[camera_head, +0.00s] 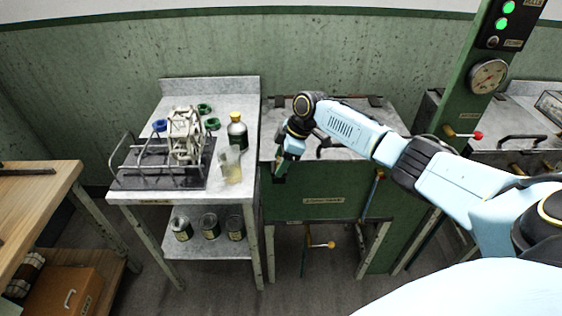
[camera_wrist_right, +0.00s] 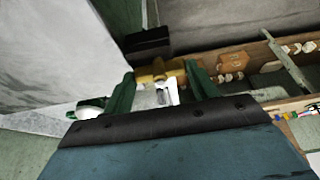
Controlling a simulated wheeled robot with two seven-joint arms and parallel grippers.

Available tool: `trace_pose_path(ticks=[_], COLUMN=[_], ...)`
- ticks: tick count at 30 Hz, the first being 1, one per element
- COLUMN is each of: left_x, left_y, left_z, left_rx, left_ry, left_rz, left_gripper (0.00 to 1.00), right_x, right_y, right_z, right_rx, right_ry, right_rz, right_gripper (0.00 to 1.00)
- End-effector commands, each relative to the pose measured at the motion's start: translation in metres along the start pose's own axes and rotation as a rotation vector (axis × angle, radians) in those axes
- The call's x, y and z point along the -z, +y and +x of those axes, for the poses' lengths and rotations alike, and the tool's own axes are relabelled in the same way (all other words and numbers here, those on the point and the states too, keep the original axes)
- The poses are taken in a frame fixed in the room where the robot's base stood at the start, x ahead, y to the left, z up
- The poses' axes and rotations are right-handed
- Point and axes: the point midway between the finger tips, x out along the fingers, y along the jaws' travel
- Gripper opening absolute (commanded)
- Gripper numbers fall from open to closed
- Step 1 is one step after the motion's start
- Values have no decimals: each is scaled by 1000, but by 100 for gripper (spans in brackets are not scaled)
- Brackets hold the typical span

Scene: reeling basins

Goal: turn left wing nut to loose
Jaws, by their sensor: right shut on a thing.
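The left wing nut (camera_wrist_right: 157,71) is a yellow brass piece between the green fingertips in the right wrist view. My right gripper (camera_head: 280,174) is at the front left corner of the green basin stand (camera_head: 330,205), pointing down. In the right wrist view my right gripper (camera_wrist_right: 161,77) is closed on the wing nut. The nut itself is hidden behind the gripper in the head view, and I cannot tell how far it is turned. My left gripper is not in view.
A stone-topped table (camera_head: 225,190) stands just left, holding a wire rack (camera_head: 185,135), a yellow-capped bottle (camera_head: 237,131) and a beaker (camera_head: 230,165). A green post with a gauge (camera_head: 487,76) stands right. The wrist view shows an open wooden box (camera_wrist_right: 275,50) of small parts.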

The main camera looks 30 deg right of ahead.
Motion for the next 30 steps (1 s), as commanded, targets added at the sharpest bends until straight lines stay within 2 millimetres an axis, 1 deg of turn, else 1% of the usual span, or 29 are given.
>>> trace_pose_path(ticks=[12,13,17,18,26,29,30], left_x=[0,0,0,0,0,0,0], left_y=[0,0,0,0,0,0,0], left_z=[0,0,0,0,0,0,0], left_rx=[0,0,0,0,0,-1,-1], left_ry=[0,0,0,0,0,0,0], left_rz=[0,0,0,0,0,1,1], left_gripper=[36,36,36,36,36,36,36], right_x=[0,0,0,0,0,0,0], right_y=[0,0,0,0,0,0,1], right_z=[0,0,0,0,-1,-7,-12], right_rx=[4,4,3,3,2,1,0], right_ry=[-3,-3,-2,-2,-1,-1,0], right_rz=[-10,-10,-9,-8,-7,-7,-7], right_gripper=[35,61,78,80,80,80,80])
